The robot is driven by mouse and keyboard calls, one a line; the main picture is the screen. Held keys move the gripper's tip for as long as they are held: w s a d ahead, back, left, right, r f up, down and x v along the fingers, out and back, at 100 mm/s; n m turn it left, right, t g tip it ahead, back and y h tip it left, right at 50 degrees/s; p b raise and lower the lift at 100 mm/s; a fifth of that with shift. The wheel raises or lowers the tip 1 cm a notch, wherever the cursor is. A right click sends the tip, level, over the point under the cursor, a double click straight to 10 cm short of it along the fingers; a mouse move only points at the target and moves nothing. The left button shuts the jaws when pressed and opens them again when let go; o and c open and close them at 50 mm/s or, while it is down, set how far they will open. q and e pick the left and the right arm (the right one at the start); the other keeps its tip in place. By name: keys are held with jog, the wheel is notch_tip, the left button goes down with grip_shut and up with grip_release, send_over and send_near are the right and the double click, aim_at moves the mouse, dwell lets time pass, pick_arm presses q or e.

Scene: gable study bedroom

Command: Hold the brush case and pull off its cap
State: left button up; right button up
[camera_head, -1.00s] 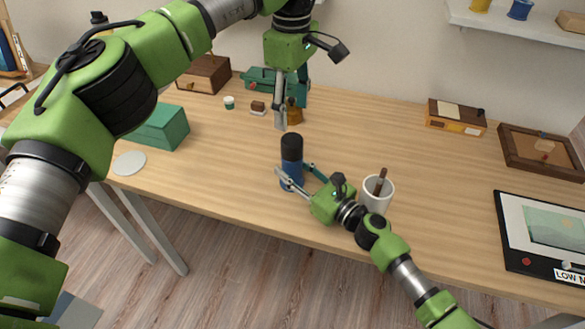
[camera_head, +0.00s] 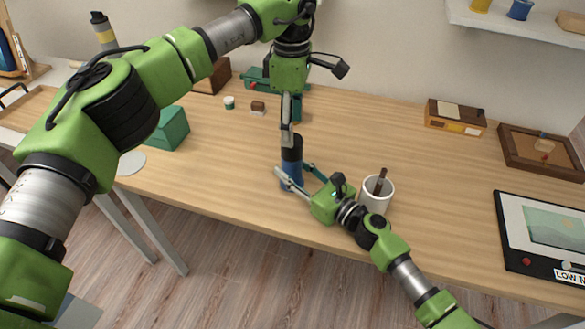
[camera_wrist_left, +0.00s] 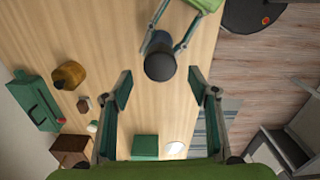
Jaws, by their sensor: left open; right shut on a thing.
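The brush case (camera_head: 289,182) stands upright near the table's front edge, with a blue body and a dark cap (camera_head: 293,143) on top. My right gripper (camera_head: 292,175) is shut on the blue body from the right. My left gripper (camera_head: 288,138) points down, open, at the top of the cap in the head view, partly covering it. In the left wrist view the round cap (camera_wrist_left: 160,67) shows from above, just beyond the gap between the open fingers (camera_wrist_left: 160,88).
A white mug (camera_head: 376,196) with a brown stick stands right of the case, close to my right arm. A green box (camera_head: 170,129) and a pale disc (camera_head: 131,163) lie to the left. The middle of the table is clear.

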pick_arm(q)
notch_tip(320, 180, down, 7)
jog(key=shift+r, duration=0.2)
dwell(1.1)
jog(key=c, duration=1.5)
jog(key=shift+r, duration=0.15)
jog(key=shift+r, duration=2.9)
jog(key=shift+r, duration=0.1)
jog(key=shift+r, duration=2.1)
